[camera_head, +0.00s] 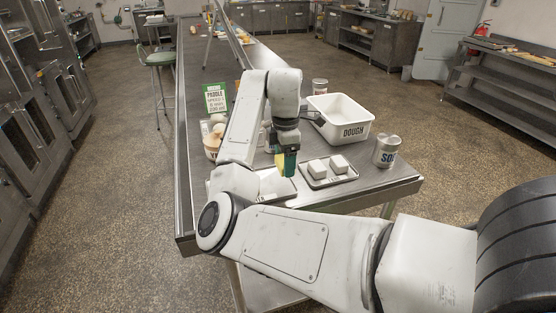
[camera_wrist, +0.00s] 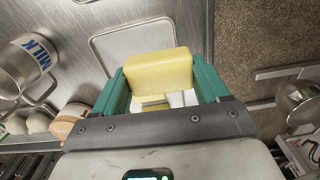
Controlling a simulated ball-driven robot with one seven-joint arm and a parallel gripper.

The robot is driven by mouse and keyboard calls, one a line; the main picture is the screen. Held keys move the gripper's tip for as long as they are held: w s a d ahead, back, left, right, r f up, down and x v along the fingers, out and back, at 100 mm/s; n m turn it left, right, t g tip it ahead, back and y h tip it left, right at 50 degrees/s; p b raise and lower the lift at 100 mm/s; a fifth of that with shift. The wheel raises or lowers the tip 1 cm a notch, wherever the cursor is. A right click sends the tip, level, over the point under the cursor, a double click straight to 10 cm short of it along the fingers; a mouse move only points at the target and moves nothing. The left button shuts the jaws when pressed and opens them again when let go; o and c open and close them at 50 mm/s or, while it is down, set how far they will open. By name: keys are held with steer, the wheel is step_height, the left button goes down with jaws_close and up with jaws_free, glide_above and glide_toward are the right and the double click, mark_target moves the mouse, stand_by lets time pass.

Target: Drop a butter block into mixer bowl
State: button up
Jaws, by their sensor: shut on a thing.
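My gripper (camera_head: 287,165) is over the near end of the steel table, its green fingers pointing down. It is shut on a yellow butter block (camera_head: 279,161). In the wrist view the butter block (camera_wrist: 158,72) sits between the two green fingers of my gripper (camera_wrist: 160,88). I cannot make out a mixer bowl for certain in either view. A round metal thing (camera_wrist: 300,98) is cut off at the right edge of the wrist view.
A small tray (camera_head: 352,176) with two white blocks lies on the table. A MILK jug (camera_wrist: 30,66) and eggs (camera_wrist: 38,122) are at left in the wrist view.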

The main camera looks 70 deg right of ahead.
steer(key=s+a+r, duration=0.4)
steer(key=s+a, duration=0.1)
steer(key=s, duration=0.2)
steer(key=shift+s+a+p, duration=0.2)
steer(key=shift+s+p, duration=0.1)
steer(key=shift+p, duration=0.1)
steer(key=shift+r, duration=0.1)
